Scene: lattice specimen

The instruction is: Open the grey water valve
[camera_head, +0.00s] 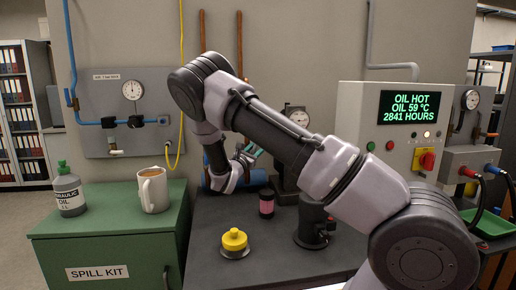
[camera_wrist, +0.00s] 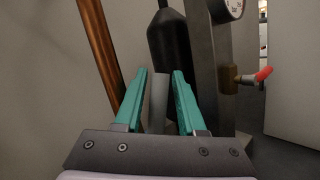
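My gripper (camera_head: 252,152) is at the back of the dark bench, in front of the wall, with its teal fingers partly hidden by my arm in the head view. In the wrist view my gripper (camera_wrist: 159,75) is open, its fingers spread apart. A plain grey bar (camera_wrist: 158,100) shows between the fingers, with narrow gaps to both sides. It may be the grey water valve's handle, but I cannot tell for sure. I cannot make out a grey valve in the head view, where my arm covers part of that area.
A copper pipe (camera_wrist: 101,45) runs left of the fingers and a black cylinder (camera_wrist: 168,45) stands ahead. A red-handled tap (camera_wrist: 262,74) is at right. On the bench are a yellow-topped object (camera_head: 234,240) and a pink-banded jar (camera_head: 266,203).

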